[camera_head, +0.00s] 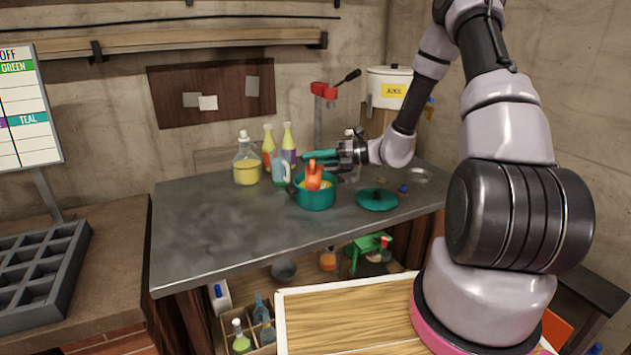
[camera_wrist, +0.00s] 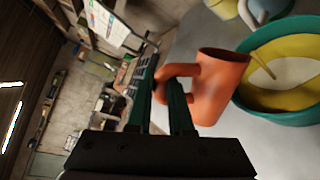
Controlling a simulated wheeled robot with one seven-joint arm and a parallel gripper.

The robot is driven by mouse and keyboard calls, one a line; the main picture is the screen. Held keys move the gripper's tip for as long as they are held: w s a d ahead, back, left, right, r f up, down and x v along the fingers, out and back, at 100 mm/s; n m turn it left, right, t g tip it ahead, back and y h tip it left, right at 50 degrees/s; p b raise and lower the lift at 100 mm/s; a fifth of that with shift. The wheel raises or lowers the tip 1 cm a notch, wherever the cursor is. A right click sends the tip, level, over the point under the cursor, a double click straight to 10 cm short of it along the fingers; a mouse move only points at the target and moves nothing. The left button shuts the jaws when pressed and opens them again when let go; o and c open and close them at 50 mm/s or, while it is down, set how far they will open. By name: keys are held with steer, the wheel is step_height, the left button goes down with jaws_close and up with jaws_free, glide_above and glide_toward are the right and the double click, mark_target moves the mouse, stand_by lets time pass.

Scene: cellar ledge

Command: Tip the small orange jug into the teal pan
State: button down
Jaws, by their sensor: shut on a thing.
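The small orange jug (camera_head: 313,177) is over the teal pan (camera_head: 316,199) in the head view. In the wrist view the jug (camera_wrist: 218,90) has its mouth toward the top of the picture, and the pan (camera_wrist: 297,112) is just right of it. Yellow contents show in the pan, with a thin tan streak; I cannot tell whether it is a stream or a stick. My gripper (camera_wrist: 165,108) is shut on the jug's loop handle, and in the head view it (camera_head: 322,157) reaches in from the right. The jug's exact tilt and inside are unclear.
A teal lid (camera_head: 377,198) lies on the counter (camera_head: 215,225) right of the pan. Several bottles, including a yellow-filled flask (camera_head: 246,170), stand behind and left. A white juice urn (camera_head: 388,88) is at the back right. The counter's left front is clear.

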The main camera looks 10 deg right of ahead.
steer(key=shift+w+d+f+m+g, duration=0.1)
steer(key=shift+w+f+m+g, duration=0.25)
steer(key=shift+m, duration=0.35)
steer(key=shift+w+d+r+m, duration=0.15)
steer(key=shift+w+r+m, duration=0.2)
steer(key=shift+w, duration=0.25)
steer(key=shift+w, duration=0.25)
